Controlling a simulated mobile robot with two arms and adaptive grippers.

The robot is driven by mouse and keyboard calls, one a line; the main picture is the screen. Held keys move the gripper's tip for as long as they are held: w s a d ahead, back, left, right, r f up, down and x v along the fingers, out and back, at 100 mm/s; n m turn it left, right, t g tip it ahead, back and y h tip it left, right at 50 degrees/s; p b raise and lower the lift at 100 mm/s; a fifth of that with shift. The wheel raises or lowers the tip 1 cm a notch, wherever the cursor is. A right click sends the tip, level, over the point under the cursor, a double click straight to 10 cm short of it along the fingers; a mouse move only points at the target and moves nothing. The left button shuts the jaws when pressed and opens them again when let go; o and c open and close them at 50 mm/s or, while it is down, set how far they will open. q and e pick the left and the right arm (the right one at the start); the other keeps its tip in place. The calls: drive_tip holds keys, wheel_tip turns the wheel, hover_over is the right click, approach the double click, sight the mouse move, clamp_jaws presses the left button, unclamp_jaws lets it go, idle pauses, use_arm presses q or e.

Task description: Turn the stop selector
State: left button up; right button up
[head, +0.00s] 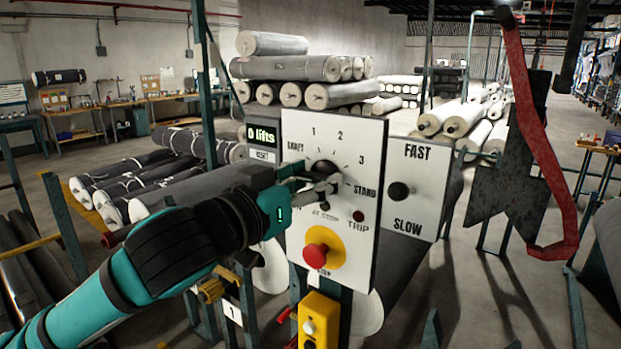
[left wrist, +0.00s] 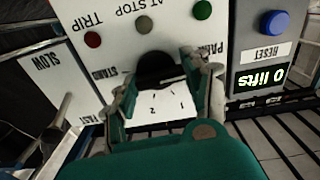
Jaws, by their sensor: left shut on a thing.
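The stop selector is a black knob (head: 325,167) on the white panel (head: 352,140), amid the labels 1, 2, 3, STAND and DRAFT. It also shows in the left wrist view (left wrist: 155,66), upside down. My left gripper (head: 318,187) has its fingers on either side of the knob and is shut on it; in the left wrist view its fingers (left wrist: 165,78) flank the knob. The fingers partly hide the knob, so I cannot tell which label it points to. My right gripper is not in view.
Below the knob are a red TRIP lamp (head: 358,216) and a red mushroom button (head: 315,254) on yellow. A FAST/SLOW panel (head: 425,170) with a black knob stands to the right. A counter (head: 261,134) reads 0 lifts.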

use_arm(q)
drive_tip(key=m+p, duration=0.2)
drive_tip(key=m, duration=0.4)
drive_tip(key=shift+r, duration=0.2)
drive_tip(key=m+p, duration=0.1)
drive_tip(key=m, duration=0.4)
drive_tip(key=shift+m+p, duration=0.3)
drive_tip(key=shift+p, duration=0.1)
drive_tip(key=m+p, duration=0.1)
drive_tip(key=m, duration=0.4)
drive_tip(key=shift+s+d+p, duration=0.1)
drive_tip(key=shift+d+p, duration=0.05)
drive_tip(key=shift+p, duration=0.15)
drive_tip(key=m+p, duration=0.1)
drive_tip(key=m, duration=0.4)
drive_tip(key=shift+m, duration=0.4)
drive_tip(key=shift+d, duration=0.1)
drive_tip(key=o, duration=1.2)
drive_tip(key=shift+c, duration=0.2)
drive_tip(key=shift+p, duration=0.3)
